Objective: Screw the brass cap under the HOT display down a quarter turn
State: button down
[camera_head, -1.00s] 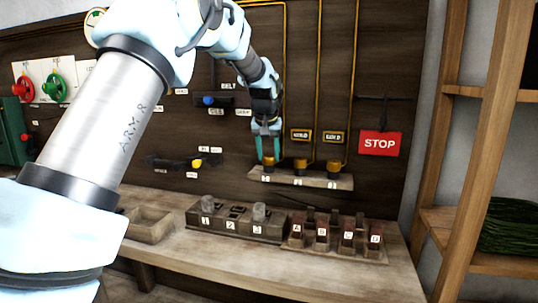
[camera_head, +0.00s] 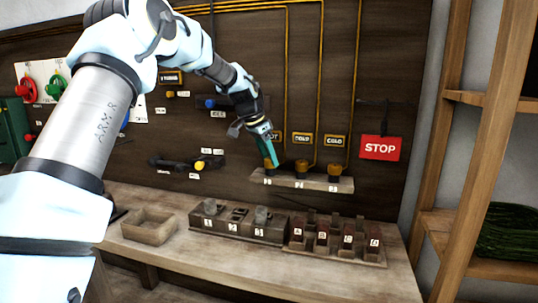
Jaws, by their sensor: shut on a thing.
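Three brass caps stand in a row on a small wooden shelf (camera_head: 318,186) on the back wall. The left cap (camera_head: 271,166) is below the display reading HOT (camera_head: 273,136), which my gripper partly covers. My gripper (camera_head: 270,161) comes down at a slant from the upper left, with teal fingers shut on this left cap. The fingers are seen nearly edge-on and hide part of the cap. The middle cap (camera_head: 301,166) and right cap (camera_head: 334,168) stand clear below displays reading COLD (camera_head: 302,138) and COLD (camera_head: 335,141).
Yellow pipes run down the wall to the caps. A red STOP sign (camera_head: 380,148) hangs to the right. Below, the bench holds a wooden tray (camera_head: 148,228), a numbered block (camera_head: 237,222) and a lettered block (camera_head: 336,243). A wooden rack (camera_head: 473,160) stands at right.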

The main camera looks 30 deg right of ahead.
jog(key=shift+m, duration=0.5)
jog(key=shift+c, duration=1.7)
grip_release()
jog(key=shift+r, duration=0.1)
jog(key=b+v, duration=0.2)
jog(key=v, duration=0.8)
jog(key=shift+w+r, duration=0.2)
jog(key=shift+r, duration=0.05)
jog(key=shift+a, duration=0.2)
